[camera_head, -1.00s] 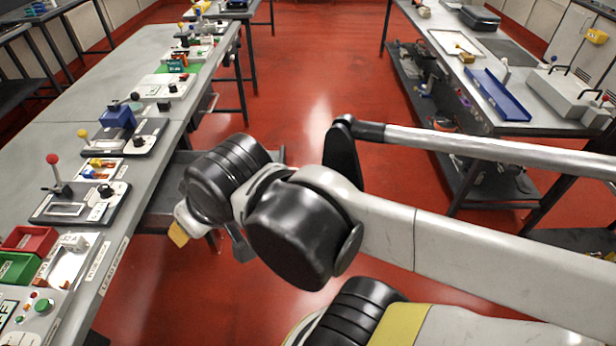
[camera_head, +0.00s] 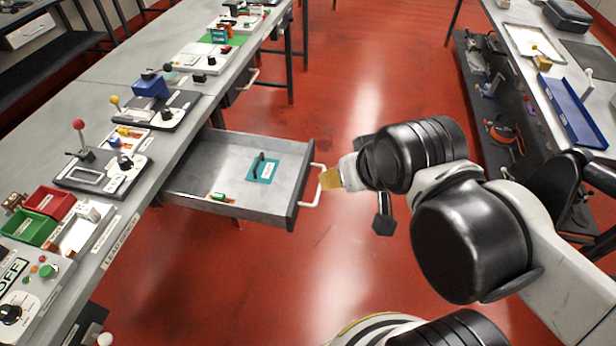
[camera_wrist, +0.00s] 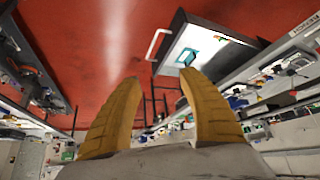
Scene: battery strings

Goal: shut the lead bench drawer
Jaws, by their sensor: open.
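The lead bench drawer (camera_head: 188,188) stands pulled out from the bench on the left, under the bench top. It holds a teal block with a dark handle (camera_head: 262,168) and a small green part (camera_head: 221,197). Its white bar handle (camera_head: 313,187) is on the drawer's right-hand front face. My gripper (camera_head: 330,179) is just right of the handle, its yellow finger close to it; I cannot tell if they touch. In the wrist view, the two yellow fingers (camera_wrist: 160,82) are apart with nothing between them, and the drawer handle (camera_wrist: 157,44) shows beyond them.
The lead bench top (camera_head: 110,232) carries red and green bins (camera_head: 48,203), lever panels and switch boxes. A second drawer handle (camera_head: 250,79) shows farther along. Another bench with a blue tray (camera_head: 578,108) stands at the right. Red floor between the benches is clear.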

